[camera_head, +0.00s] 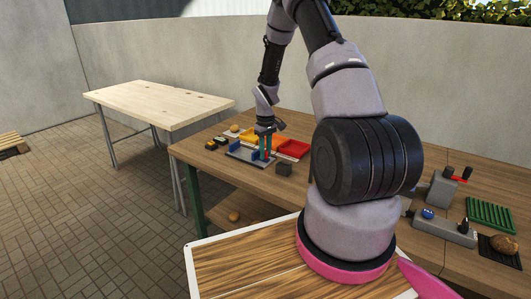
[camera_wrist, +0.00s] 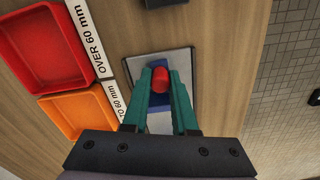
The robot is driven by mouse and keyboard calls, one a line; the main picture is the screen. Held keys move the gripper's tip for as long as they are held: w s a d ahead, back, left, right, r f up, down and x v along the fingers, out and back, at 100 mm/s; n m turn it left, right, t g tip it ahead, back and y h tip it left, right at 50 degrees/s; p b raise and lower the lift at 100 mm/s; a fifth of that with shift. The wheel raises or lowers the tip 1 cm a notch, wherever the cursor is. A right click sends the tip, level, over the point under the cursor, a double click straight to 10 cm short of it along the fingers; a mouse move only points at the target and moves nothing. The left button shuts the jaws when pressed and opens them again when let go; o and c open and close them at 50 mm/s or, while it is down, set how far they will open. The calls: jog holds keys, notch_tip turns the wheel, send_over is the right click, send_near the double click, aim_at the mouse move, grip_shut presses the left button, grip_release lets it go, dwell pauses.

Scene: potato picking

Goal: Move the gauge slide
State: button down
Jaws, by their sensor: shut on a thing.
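The gauge (camera_head: 240,154) is a grey plate with blue blocks on the wooden workbench in the head view. In the wrist view its pale plate (camera_wrist: 158,123) shows between and around my fingers. A red knob (camera_wrist: 160,80), seemingly the slide's handle, stands over the plate. My gripper (camera_head: 266,152) points down at the gauge, its teal fingers shut on the red knob. In the wrist view the fingertips (camera_wrist: 160,92) press on it from both sides. The slide's body and most of the blue blocks are hidden by my gripper in the wrist view.
A red tray (camera_wrist: 45,42) and an orange tray (camera_wrist: 80,124) lie left of the gauge, with size labels (camera_wrist: 92,38) between. A dark block (camera_head: 283,169) stands close by. A potato (camera_head: 234,128) lies behind. A pale empty table (camera_head: 155,103) stands apart at left.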

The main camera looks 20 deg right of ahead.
jog(key=w+a, duration=0.2)
jog(key=w, duration=0.1)
jog(key=w+a, duration=0.1)
jog(key=w, duration=0.1)
jog(key=shift+a, duration=0.1)
jog(key=shift+r, duration=0.1)
jog(key=c, duration=0.7)
grip_release()
jog(key=shift+w+a, duration=0.1)
notch_tip(320, 180, up, 11)
